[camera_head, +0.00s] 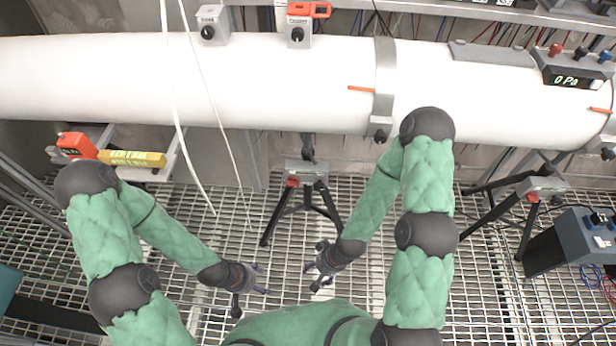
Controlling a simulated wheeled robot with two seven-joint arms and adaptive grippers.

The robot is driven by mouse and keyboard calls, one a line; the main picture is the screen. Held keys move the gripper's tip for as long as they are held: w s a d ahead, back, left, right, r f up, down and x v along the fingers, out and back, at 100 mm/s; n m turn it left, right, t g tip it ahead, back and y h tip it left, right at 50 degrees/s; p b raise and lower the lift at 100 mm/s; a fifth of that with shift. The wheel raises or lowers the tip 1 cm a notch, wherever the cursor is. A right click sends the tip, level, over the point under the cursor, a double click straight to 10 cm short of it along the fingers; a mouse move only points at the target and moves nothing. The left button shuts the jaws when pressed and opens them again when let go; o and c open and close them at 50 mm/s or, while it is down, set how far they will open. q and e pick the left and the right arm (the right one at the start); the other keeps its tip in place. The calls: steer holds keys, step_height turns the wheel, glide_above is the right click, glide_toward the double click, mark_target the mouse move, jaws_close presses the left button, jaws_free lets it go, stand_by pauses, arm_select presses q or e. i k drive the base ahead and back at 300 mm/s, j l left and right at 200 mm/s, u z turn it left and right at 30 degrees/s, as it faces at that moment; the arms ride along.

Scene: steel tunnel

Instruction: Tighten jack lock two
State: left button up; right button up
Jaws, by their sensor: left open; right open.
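A tripod jack (308,172) with a grey head and a small red lock knob (292,182) stands on the grating below the pipe, near the middle. A second tripod jack (545,186) with a red lock knob (532,197) stands at the right. I cannot read which one is number two. My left gripper (256,280) is open and empty, low and left of the middle jack. My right gripper (318,272) is open and empty, below the middle jack. Both are apart from the jacks.
A long white pipe (270,85) crosses the view above the jacks, with a grey clamp band (385,70). White cables (205,80) hang in front of it. A shelf (185,150) holds a yellow level (132,158). A blue-grey box (570,240) stands right. The grating between is clear.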

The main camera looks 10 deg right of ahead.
mark_target(530, 198)
steer(key=z, duration=2.3)
steer(key=i+l+u, duration=0.25)
steer(key=i+l, duration=0.5)
steer(key=i+l+u, duration=0.6)
steer(key=u, duration=0.25)
steer(key=l, duration=0.1)
